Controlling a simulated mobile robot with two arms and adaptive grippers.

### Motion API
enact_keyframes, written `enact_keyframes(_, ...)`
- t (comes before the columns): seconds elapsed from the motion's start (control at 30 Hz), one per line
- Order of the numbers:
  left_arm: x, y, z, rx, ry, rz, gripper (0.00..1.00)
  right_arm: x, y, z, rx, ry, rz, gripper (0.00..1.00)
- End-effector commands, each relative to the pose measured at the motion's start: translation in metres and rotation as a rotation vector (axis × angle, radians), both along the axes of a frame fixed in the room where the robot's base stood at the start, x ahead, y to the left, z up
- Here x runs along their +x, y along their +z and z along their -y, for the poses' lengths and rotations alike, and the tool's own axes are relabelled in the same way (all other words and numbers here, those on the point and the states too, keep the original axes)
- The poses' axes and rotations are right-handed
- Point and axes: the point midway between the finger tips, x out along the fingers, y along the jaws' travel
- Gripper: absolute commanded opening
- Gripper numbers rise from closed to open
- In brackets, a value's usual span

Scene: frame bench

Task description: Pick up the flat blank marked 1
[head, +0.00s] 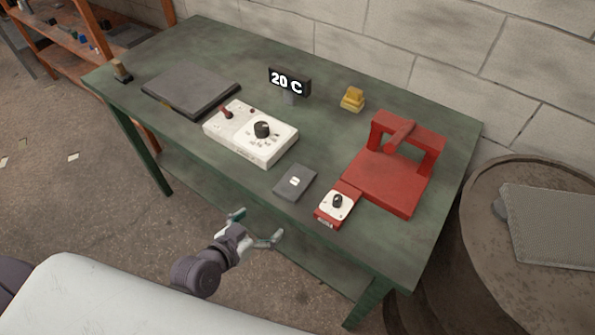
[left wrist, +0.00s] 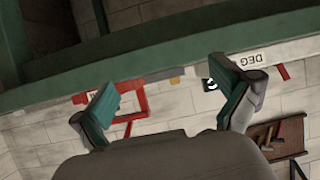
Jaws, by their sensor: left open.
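A flat dark grey blank (head: 295,182) lies on the green bench near its front edge, between the white control box and the red dial unit. It bears a small white mark that I cannot read clearly. My left gripper (head: 257,226) is open and empty, in front of the bench and apart from the blank, to its lower left in the head view. In the left wrist view its two teal-padded fingers (left wrist: 164,84) are spread wide with nothing between them. A thin grey edge shows beyond them there; I cannot tell surely whether it is the blank.
The white control box (head: 250,134) stands left of the blank. The red dial unit (head: 337,204) and red press (head: 392,182) stand right. A barrel (head: 478,225) stands at right.

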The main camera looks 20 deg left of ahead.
Motion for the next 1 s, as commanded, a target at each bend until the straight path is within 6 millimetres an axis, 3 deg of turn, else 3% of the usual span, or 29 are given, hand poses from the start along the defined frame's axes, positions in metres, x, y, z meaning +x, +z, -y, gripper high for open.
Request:
enact_keyframes(0.03,0.001,0.026,0.002,-0.002,-0.01,0.034,1.0,0.0,0.007,-0.001,0.001,0.0,0.0,0.4)
enact_keyframes(0.1,0.003,0.044,0.004,-0.007,-0.02,0.062,1.0,0.0,0.008,-0.003,0.003,-0.001,-0.001,0.4)
enact_keyframes(0.2,0.011,0.052,0.007,-0.008,-0.024,0.082,1.0,0.0,0.011,-0.008,0.009,-0.003,-0.001,0.4)
enact_keyframes(0.5,0.062,0.032,0.023,-0.01,-0.024,0.084,1.0,0.001,0.019,-0.006,0.008,-0.004,0.0,0.4)
enact_keyframes(0.8,0.085,0.023,0.031,-0.009,-0.024,0.082,1.0,0.003,0.025,0.004,-0.004,-0.005,0.003,0.4)
enact_keyframes(1.0,0.113,0.019,0.043,-0.011,-0.023,0.081,1.0,0.003,0.038,0.003,-0.004,-0.005,0.003,0.4)
